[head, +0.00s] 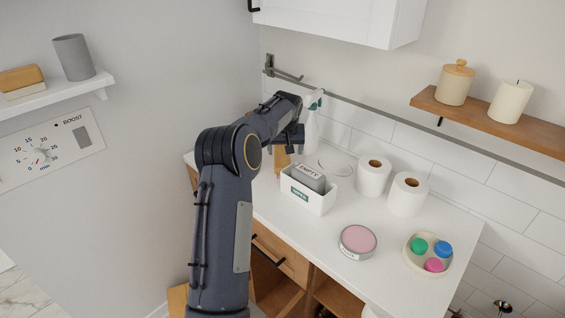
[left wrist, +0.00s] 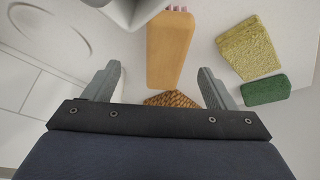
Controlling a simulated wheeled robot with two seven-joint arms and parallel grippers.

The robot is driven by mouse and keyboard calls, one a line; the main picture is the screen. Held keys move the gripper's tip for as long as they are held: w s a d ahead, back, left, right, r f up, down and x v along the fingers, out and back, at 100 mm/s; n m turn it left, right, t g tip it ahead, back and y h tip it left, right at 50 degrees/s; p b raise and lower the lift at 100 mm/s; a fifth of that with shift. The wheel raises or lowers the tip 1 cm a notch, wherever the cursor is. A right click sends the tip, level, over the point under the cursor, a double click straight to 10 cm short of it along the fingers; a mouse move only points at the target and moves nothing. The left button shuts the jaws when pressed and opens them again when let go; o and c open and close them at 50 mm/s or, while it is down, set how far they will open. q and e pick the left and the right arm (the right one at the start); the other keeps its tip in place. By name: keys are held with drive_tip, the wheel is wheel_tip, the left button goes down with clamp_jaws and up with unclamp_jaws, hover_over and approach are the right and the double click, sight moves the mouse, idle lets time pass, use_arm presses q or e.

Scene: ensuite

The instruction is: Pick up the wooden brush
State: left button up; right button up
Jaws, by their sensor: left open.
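The wooden brush (left wrist: 170,50) lies on the white counter in the left wrist view, a tan block with small pink tufts at its far end. In the head view a strip of tan wood (head: 282,159), likely the same brush, shows beside my arm. My left gripper (left wrist: 161,86) is open. Its two fingers are apart on either side of the brush's near end, with clear gaps between fingers and wood; the height above it is hard to judge. In the head view the left gripper (head: 294,142) is at the counter's far left corner, partly hidden by its arm. My right gripper is not in view.
A brown woven piece (left wrist: 170,99) lies at the brush's near end. A yellow sponge (left wrist: 250,45) and green pad (left wrist: 267,90) lie to the right. A spray bottle (head: 312,125), a white bin (head: 307,197) and paper rolls (head: 373,177) stand near the gripper.

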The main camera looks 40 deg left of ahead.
sight(282, 158)
use_arm(q)
drive_tip(key=p+x, duration=0.1)
drive_tip(key=x, duration=0.2)
drive_tip(key=a+p+x, duration=0.1)
drive_tip(key=x, duration=0.3)
drive_tip(key=shift+s+f+p, duration=0.1)
drive_tip(key=shift+p, duration=0.2)
drive_tip(key=shift+f, duration=0.25)
drive_tip(key=c, duration=1.1)
